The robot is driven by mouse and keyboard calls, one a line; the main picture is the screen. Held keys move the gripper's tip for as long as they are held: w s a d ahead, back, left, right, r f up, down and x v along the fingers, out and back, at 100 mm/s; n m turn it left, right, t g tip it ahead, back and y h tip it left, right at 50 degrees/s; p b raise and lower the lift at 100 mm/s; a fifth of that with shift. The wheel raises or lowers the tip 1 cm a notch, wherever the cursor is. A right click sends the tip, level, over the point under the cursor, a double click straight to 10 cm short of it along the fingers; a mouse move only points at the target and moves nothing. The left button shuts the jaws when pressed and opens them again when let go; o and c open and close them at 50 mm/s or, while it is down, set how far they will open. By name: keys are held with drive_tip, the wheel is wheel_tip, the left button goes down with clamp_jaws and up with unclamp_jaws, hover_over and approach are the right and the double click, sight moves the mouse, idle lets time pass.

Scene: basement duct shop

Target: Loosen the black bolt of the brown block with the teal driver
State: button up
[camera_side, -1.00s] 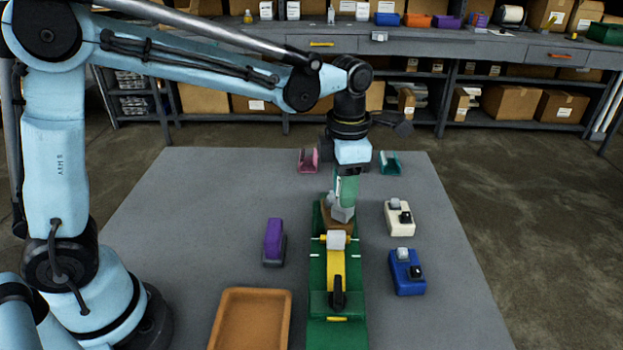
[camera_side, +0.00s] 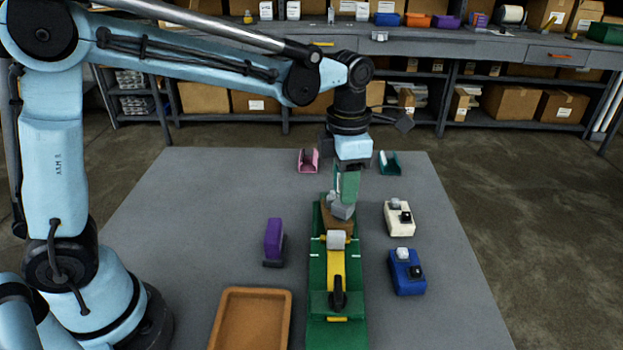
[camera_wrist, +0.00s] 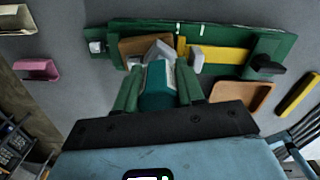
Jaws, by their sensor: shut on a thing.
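My gripper (camera_wrist: 158,88) is shut on the teal driver (camera_wrist: 160,75), which shows between the green fingers in the wrist view. In the side view my gripper (camera_side: 346,186) is over the far part of the green fixture (camera_side: 316,275). The driver's grey head (camera_side: 342,211) is down at the brown block (camera_side: 331,219); I cannot tell whether it touches a bolt. The brown block also shows in the wrist view (camera_wrist: 134,46), partly behind the head. Its black bolt is not visible. A pale clamp pad (camera_side: 336,240) on the yellow bar (camera_side: 337,268) stands at the block's near side.
A cream block (camera_side: 398,218) and a blue block (camera_side: 407,272), each with grey and black bolts, stand right of the fixture. A purple holder (camera_side: 274,240) and an orange tray (camera_side: 232,320) are to the left. Pink (camera_side: 308,161) and teal (camera_side: 389,163) holders stand behind.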

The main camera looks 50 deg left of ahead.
drive_tip(key=shift+r, duration=2.15)
